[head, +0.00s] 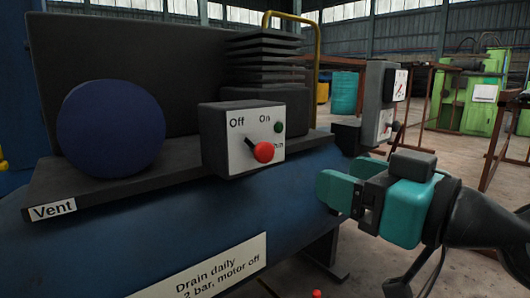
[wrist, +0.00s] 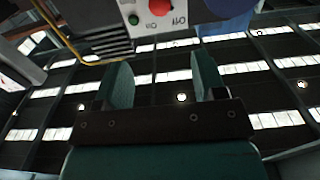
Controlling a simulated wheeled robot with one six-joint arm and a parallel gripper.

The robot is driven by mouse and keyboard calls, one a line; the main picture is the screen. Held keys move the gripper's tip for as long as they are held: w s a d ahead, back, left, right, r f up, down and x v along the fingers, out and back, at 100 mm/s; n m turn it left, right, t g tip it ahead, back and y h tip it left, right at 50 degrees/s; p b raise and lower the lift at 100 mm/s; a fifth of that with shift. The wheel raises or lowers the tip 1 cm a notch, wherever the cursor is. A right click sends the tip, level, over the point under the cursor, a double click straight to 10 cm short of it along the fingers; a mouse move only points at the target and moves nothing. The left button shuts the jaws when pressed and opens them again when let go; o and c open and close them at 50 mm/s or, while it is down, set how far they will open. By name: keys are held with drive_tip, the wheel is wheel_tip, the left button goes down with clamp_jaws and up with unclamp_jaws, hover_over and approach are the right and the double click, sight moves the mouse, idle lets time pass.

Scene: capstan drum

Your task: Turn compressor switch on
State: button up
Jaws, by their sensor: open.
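The compressor switch is a light box (head: 242,138) with "Off" at left and "On" at right. A green round button (head: 279,127) sits at the right. My gripper (head: 328,188) is open and empty, to the right of and below the box, apart from it. In the wrist view, my gripper's two fingers (wrist: 162,82) stand apart, with the red knob (wrist: 160,6) beyond them at the top edge.
The blue compressor tank (head: 170,230) carries a dark shelf, a blue round part (head: 110,128) and a finned block (head: 265,65).

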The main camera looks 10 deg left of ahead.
sight(268, 152)
drive_tip(key=p+x, duration=1.3)
drive_tip(key=x, duration=0.2)
drive_tip(key=shift+s+a, duration=0.1)
drive_tip(key=shift+w+a+p, duration=0.35)
drive_tip(key=shift+a, duration=0.1)
drive_tip(key=shift+f, duration=0.1)
drive_tip(key=c, duration=0.9)
